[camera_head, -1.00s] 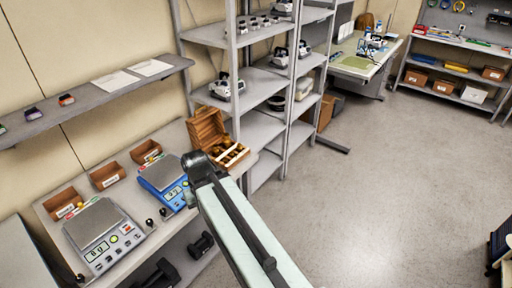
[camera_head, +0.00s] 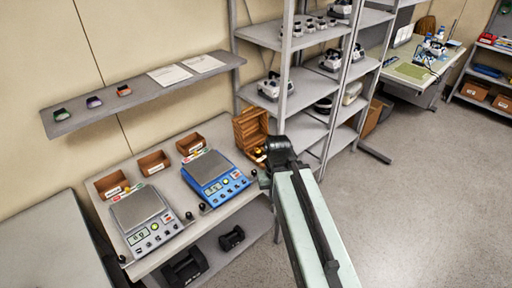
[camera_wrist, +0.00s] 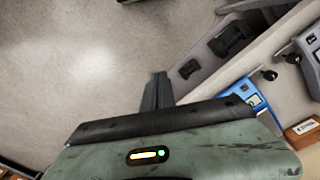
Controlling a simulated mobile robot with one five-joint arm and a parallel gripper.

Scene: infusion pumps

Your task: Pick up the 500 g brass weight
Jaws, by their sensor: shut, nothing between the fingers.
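An open wooden box (camera_head: 250,128) with its lid raised stands at the right end of the bench in the head view. Small brass pieces (camera_head: 260,151) show in it, partly hidden behind my arm. I cannot tell which one is the 500 g weight. My gripper (camera_wrist: 156,90) shows as dark fingers in the wrist view. It is shut and empty, over the grey floor and beside the bench. In the head view my arm crosses in front of the box's right side, and the fingers cannot be made out.
A blue scale (camera_head: 213,174) and a grey scale (camera_head: 138,210) stand on the bench, with small bins (camera_head: 153,163) behind them. Black dumbbells (camera_head: 185,267) lie on the shelf below. A wall shelf (camera_head: 140,92) hangs above. Metal racking (camera_head: 285,75) stands beyond the box. Floor is clear on the right.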

